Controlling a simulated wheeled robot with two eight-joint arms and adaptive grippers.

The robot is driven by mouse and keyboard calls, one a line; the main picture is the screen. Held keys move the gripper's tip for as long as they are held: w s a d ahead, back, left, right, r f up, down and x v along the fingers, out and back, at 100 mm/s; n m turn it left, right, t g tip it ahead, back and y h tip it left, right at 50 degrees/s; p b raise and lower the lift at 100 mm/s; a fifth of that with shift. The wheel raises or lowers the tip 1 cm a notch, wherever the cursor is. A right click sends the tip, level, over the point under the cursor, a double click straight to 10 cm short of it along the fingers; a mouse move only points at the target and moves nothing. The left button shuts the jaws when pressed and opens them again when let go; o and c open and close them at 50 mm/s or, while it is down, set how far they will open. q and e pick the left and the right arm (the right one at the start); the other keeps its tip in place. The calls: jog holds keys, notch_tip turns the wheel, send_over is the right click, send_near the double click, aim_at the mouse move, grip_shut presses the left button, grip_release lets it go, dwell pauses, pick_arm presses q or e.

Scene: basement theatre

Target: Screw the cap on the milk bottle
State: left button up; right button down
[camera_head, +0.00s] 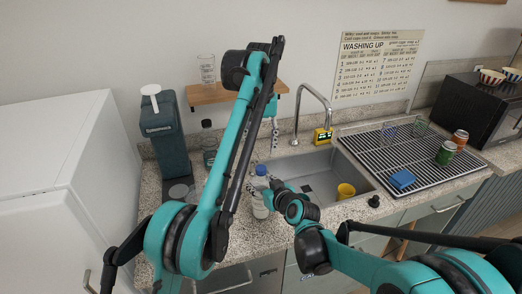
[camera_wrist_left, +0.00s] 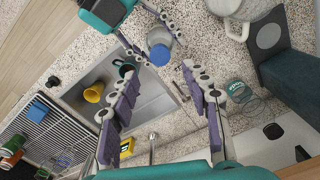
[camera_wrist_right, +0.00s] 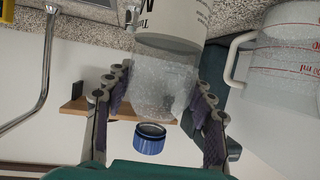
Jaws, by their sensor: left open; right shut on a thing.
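The milk bottle (camera_head: 260,207) stands on the counter in front of the sink, with a white lower part and clear upper part. My right gripper (camera_head: 268,188) is shut on its clear part; in the right wrist view the clear glass (camera_wrist_right: 162,92) lies between the fingers. The blue cap (camera_wrist_right: 150,139) is at the bottle's top, its dark open underside facing the bottle. I cannot tell whether it touches the neck. The cap also shows in the head view (camera_head: 261,170).
A jug (camera_wrist_right: 292,60) with red marks stands beside the bottle. The sink (camera_head: 318,165) behind holds a yellow cup (camera_head: 345,191). A tap (camera_head: 312,100), a shelf (camera_head: 212,95) with a glass, and a dark green dispenser (camera_head: 165,140) stand behind. A drying rack (camera_head: 420,165) is at right.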

aim_at(261, 167)
pick_arm(q)
jog(key=shift+f, duration=3.85)
grip_shut()
jog(key=shift+o, duration=0.5)
grip_release()
jog(key=shift+r, duration=3.75)
